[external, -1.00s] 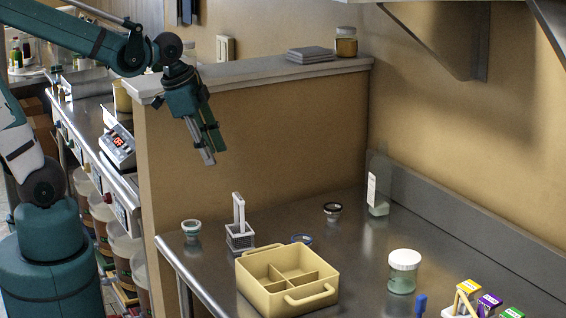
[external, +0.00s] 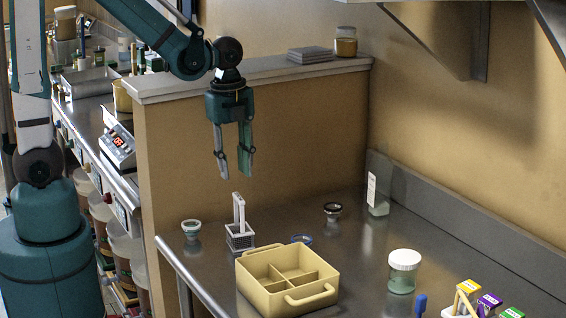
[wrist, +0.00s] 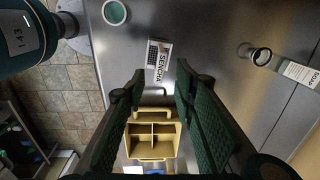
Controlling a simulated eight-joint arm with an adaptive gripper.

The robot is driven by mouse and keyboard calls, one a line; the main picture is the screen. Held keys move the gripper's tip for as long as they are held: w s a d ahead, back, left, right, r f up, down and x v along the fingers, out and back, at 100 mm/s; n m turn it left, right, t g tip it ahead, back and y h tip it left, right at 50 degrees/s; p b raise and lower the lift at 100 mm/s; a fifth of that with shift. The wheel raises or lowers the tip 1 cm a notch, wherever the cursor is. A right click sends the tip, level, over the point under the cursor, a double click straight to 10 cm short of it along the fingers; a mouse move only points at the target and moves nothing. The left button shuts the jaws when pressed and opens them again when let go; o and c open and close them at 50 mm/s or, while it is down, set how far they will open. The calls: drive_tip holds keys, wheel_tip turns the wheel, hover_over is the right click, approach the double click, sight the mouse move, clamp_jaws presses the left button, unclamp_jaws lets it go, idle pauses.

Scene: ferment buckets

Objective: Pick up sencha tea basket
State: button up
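The sencha tea basket (external: 240,237) is a small white mesh basket with a tall upright handle. It stands on the steel counter behind the yellow divided caddy. In the wrist view the basket (wrist: 159,62) shows from above, with a white strip reading SENCHA, just beyond my fingertips. My gripper (external: 234,172) points down with its two fingers apart and nothing between them. It is above the basket's handle in the external view, apart from it. In the wrist view my gripper (wrist: 160,80) frames the near side of the basket.
The yellow caddy (external: 262,296) stands close in front of the basket. A small jar (external: 191,230) is to the left, and a dark-rimmed jar (external: 332,212) and a clear bottle (external: 377,195) are to the right. A low wall (external: 260,150) rises behind the counter.

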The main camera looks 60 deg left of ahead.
sight(239, 197)
drive_tip(key=shift+w+d+f+m+g+p, duration=0.15)
drive_tip(key=shift+f+m, duration=0.15)
drive_tip(key=shift+m, duration=0.1)
drive_tip(key=shift+w+d+f+m+g+p, duration=0.1)
drive_tip(key=shift+d+f+m+g+p, duration=0.05)
drive_tip(key=shift+f+m, duration=0.2)
drive_tip(key=shift+f, duration=1.25)
drive_tip(key=shift+f, duration=2.6)
drive_tip(key=shift+c, duration=0.3)
clamp_jaws()
